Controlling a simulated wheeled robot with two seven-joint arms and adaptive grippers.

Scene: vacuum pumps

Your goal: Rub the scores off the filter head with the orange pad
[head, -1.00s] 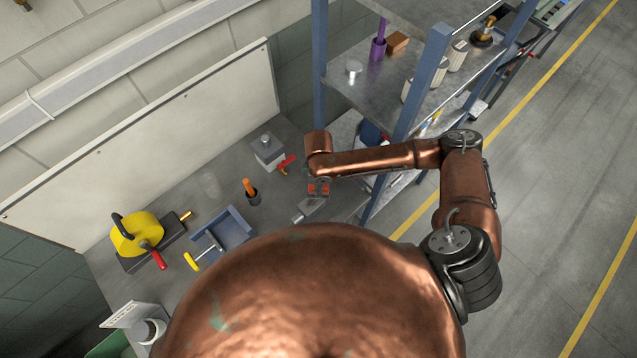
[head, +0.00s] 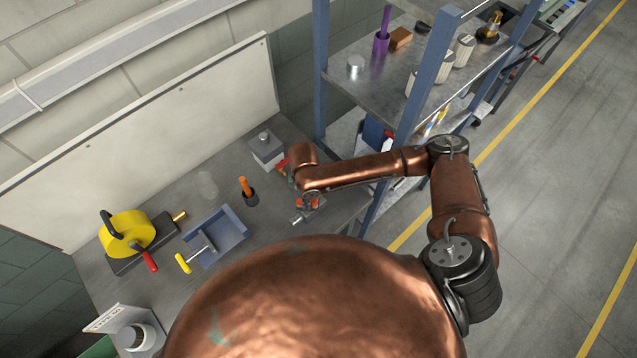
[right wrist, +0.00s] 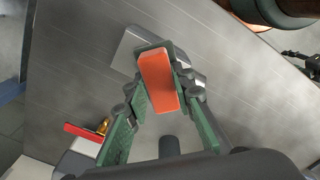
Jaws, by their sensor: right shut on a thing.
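My right gripper (head: 309,203) is over the right part of the grey bench. In the right wrist view its green fingers (right wrist: 160,98) are shut on the orange pad (right wrist: 158,80). A grey metal piece (right wrist: 130,48), probably the filter head, lies on the bench beyond the pad, partly hidden by pad and fingers. A bit of it shows beside the gripper in the head view (head: 297,218). I cannot tell whether the pad touches it, and I cannot make out scores. My left gripper is not in view.
A grey block with a knob (head: 266,150) and a red-handled part (head: 282,166) stand behind the gripper. Left are a dark cup with an orange handle (head: 249,195), a blue tray (head: 228,228) and a yellow drum (head: 128,233). A blue-post shelf (head: 425,75) stands right.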

